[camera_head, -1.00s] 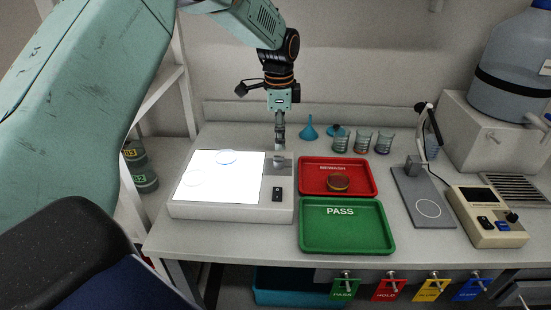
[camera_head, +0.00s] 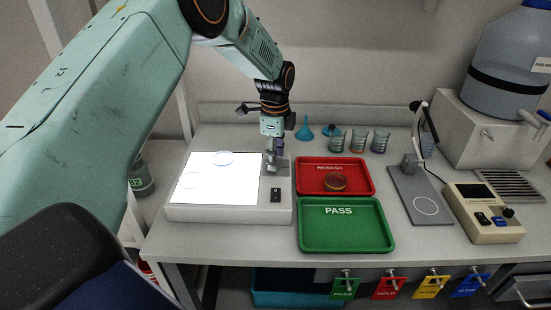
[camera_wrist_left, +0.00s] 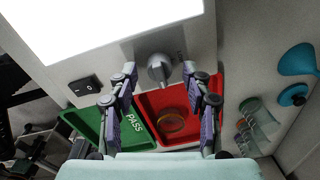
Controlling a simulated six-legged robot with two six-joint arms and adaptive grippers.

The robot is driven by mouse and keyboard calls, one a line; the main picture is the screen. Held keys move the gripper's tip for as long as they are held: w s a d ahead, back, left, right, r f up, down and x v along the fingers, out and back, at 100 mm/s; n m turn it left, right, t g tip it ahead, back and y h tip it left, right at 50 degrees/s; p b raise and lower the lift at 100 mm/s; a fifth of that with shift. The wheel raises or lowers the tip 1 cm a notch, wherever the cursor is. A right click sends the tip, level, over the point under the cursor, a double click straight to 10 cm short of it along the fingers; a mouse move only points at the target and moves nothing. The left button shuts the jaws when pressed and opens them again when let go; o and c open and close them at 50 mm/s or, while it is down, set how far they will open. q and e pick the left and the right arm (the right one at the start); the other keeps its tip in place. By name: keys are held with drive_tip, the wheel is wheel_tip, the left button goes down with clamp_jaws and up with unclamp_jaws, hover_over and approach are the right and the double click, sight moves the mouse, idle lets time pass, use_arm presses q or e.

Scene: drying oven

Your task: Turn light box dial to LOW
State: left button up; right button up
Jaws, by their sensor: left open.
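The light box (camera_head: 185,213) stands on the bench with its white panel (camera_head: 205,185) lit. In the left wrist view its silver dial (camera_wrist_left: 160,68) sits on the box's control strip, near a black rocker switch (camera_wrist_left: 84,86). In the wrist view the left gripper's two fingers (camera_wrist_left: 158,85) are apart, one on each side of the dial, with nothing held. I cannot tell whether they touch it. My right gripper is not in view.
A red REWASH tray (camera_head: 312,185) holding a dish (camera_head: 336,182) and a green PASS tray (camera_head: 345,239) lie right of the box. Several beakers (camera_head: 358,141) and a blue funnel (camera_head: 304,128) stand behind. Two clear dishes lie on the lit panel.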

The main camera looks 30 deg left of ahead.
use_arm(q)
drive_tip(key=shift+f, duration=0.5)
drive_tip(key=shift+d+r, duration=0.1)
drive_tip(key=shift+d, duration=0.2)
drive_tip(key=shift+a, duration=0.3)
drive_tip(key=c, duration=0.4)
drive_tip(key=shift+d, duration=0.1)
clamp_jaws()
